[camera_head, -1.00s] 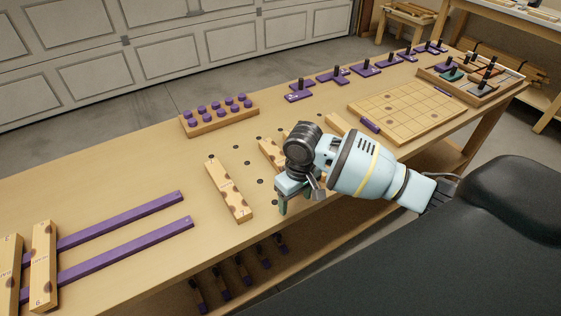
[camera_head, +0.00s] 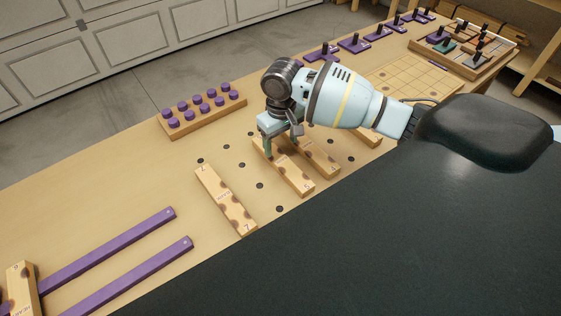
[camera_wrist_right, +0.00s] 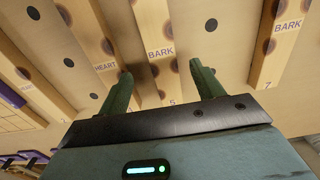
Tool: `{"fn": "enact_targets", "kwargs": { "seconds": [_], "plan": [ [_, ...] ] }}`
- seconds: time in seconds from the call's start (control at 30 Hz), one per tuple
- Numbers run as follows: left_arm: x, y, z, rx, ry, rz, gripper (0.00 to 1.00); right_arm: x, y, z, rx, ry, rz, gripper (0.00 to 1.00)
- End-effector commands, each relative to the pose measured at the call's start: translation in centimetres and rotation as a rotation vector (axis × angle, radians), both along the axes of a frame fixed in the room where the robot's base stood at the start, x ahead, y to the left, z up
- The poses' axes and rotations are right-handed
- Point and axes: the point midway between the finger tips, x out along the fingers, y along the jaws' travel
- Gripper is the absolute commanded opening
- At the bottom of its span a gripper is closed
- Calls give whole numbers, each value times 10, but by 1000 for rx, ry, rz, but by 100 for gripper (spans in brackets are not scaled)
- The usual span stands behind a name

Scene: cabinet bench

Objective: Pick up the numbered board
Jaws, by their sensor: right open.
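Several numbered boards of light wood with dark brown spots lie in a row on the bench. My right gripper (camera_head: 281,146) is open and empty above one numbered board (camera_head: 292,177). In the right wrist view that board, marked BARK and 5 (camera_wrist_right: 158,42), runs between the two spread fingertips (camera_wrist_right: 160,72). I cannot tell whether the fingers touch it. A board marked 7 (camera_head: 226,201) lies to the left in the head view. Another board (camera_head: 321,160) lies just right, partly behind my gripper and arm. My left gripper is out of view.
Dark holes dot the bench top (camera_head: 184,185) around the boards. A wooden block with purple knobs (camera_head: 203,115) stands behind. Purple rails (camera_head: 108,250) lie at left. A gridded board (camera_head: 418,77) and a tray of pieces (camera_head: 462,52) are at the right.

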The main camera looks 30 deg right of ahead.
Motion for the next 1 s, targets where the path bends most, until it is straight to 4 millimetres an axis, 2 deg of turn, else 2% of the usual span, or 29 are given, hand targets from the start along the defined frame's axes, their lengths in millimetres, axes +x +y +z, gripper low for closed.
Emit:
{"fn": "enact_targets", "kwargs": {
  "seconds": [0.03,0.1,0.27,0.6,0.93,1.0],
  "plan": [
    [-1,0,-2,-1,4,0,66,-1,0,-8,0,6,0,66],
    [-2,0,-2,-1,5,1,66,-1,0,-13,0,4,0,66],
    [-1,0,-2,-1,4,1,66,0,1,-15,0,2,1,66],
    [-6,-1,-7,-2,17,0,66,1,3,-58,-1,3,2,66],
    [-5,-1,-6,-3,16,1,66,2,3,-63,-1,-2,2,66],
    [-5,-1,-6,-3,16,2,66,2,3,-63,-1,-1,2,58]
  ]
}}
